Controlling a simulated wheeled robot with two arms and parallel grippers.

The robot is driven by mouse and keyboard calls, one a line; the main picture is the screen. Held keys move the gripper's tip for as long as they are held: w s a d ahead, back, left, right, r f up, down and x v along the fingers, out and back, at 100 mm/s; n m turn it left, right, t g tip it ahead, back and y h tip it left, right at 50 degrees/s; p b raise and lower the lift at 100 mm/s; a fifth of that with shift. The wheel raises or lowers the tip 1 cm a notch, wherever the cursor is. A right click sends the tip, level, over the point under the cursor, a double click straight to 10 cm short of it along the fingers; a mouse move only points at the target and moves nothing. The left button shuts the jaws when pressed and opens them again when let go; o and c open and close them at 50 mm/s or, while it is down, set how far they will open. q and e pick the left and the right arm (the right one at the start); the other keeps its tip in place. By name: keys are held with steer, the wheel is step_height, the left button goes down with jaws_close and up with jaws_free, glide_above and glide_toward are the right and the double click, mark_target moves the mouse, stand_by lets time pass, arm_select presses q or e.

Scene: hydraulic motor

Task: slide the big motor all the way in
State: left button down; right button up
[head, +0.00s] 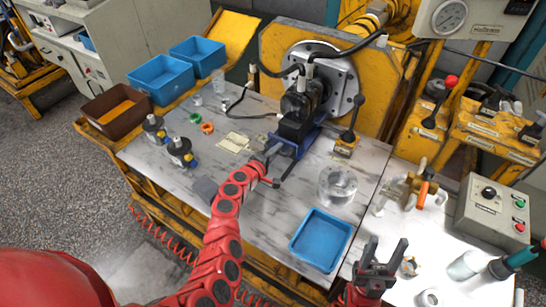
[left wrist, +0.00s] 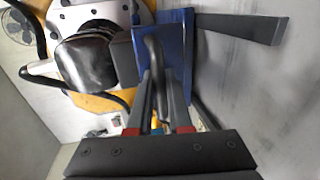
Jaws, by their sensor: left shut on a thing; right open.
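The big black motor (head: 298,108) sits on a blue cradle (head: 300,140) in front of the round metal flange (head: 328,78). Black hoses run to its top. In the left wrist view the motor (left wrist: 85,60) is left of the blue cradle (left wrist: 178,40). My left gripper (head: 271,160) is at the near end of the cradle. In the left wrist view its fingers (left wrist: 158,88) are shut on a dark handle (left wrist: 153,48) in front of the cradle. Whether the motor touches the flange is hidden. My right gripper (head: 382,258) is open and empty at the lower right.
A glass bowl (head: 337,185) and a blue tray (head: 320,240) stand right of the left arm. A black-knobbed lever (head: 350,130) stands right of the cradle. Two small dark parts (head: 181,152) lie left. Blue bins (head: 160,80) stand at the back left.

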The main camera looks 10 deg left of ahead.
arm_select(q)
steer(key=shift+r, duration=0.15)
steer(key=c, duration=0.9)
jaws_free()
steer(key=shift+d, duration=0.1)
steer(key=shift+o, duration=0.2)
steer(key=shift+s+r, duration=0.1)
steer(key=shift+s, duration=0.15)
steer(key=v, duration=1.6)
steer(key=shift+s+a, duration=0.35)
steer(key=shift+a, duration=0.05)
steer(key=shift+s+f, duration=0.1)
steer(key=shift+f, duration=0.1)
